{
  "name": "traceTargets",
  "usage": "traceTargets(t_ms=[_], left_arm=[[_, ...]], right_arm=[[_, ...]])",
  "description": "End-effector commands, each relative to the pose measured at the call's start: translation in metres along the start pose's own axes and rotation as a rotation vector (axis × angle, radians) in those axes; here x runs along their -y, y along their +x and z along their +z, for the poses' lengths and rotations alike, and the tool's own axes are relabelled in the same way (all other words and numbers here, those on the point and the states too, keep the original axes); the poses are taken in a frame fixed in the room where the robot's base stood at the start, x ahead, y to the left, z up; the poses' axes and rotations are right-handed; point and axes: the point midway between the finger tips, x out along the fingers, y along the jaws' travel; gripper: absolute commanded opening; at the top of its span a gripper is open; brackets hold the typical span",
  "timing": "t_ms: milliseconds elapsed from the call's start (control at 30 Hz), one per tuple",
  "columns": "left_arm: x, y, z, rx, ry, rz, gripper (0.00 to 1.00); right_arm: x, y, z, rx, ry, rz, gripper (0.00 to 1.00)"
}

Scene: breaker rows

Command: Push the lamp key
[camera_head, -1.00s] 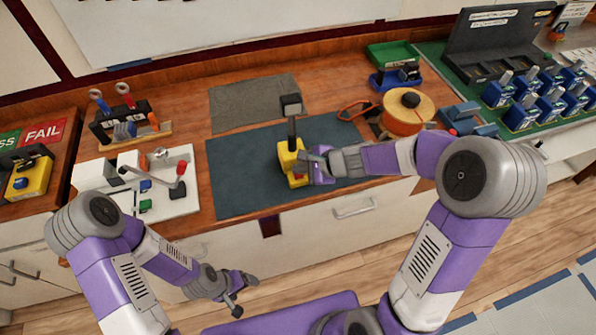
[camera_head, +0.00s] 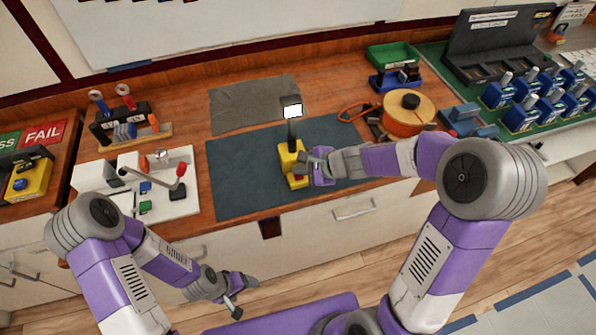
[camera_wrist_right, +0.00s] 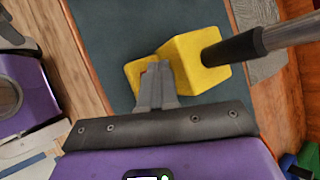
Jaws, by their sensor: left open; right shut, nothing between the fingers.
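The lamp is a yellow block (camera_head: 290,157) with a black stem and a small square head (camera_head: 292,111), standing on the dark mat. Its head glows white. It also shows in the right wrist view (camera_wrist_right: 185,58). A red part (camera_head: 299,184), perhaps the key, shows low at its front, mostly hidden by my gripper. My right gripper (camera_head: 306,161) is shut and empty, its tips at the lamp's lower front part; in the wrist view the tips (camera_wrist_right: 156,70) overlap that part, and I cannot tell whether they touch. My left gripper (camera_head: 238,294) is open and empty, low before the counter.
The dark mat (camera_head: 235,180) is otherwise clear. A white board with a red-knobbed lever (camera_head: 180,170) stands left. An orange reel (camera_head: 404,125) and green tray (camera_head: 392,55) stand right, with several blue breakers (camera_head: 522,115) beyond. A grey cloth (camera_head: 250,103) lies behind.

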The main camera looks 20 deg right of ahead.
Motion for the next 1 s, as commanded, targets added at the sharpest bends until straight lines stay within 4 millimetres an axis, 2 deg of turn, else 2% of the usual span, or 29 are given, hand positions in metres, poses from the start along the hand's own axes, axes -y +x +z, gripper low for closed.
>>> traceTargets(t_ms=[100,533,1000], left_arm=[[-0.003,-0.007,0.000,0.000,0.000,0.000,0.79],[-0.004,-0.011,0.000,0.000,0.000,0.000,0.79],[-0.019,-0.051,0.002,0.000,0.000,0.000,0.79]], right_arm=[[0.004,-0.006,0.004,0.000,-0.001,-0.001,0.00],[0.007,-0.009,0.007,0.000,-0.002,0.000,0.00],[0.031,-0.042,0.031,0.001,-0.002,-0.001,0.00]])
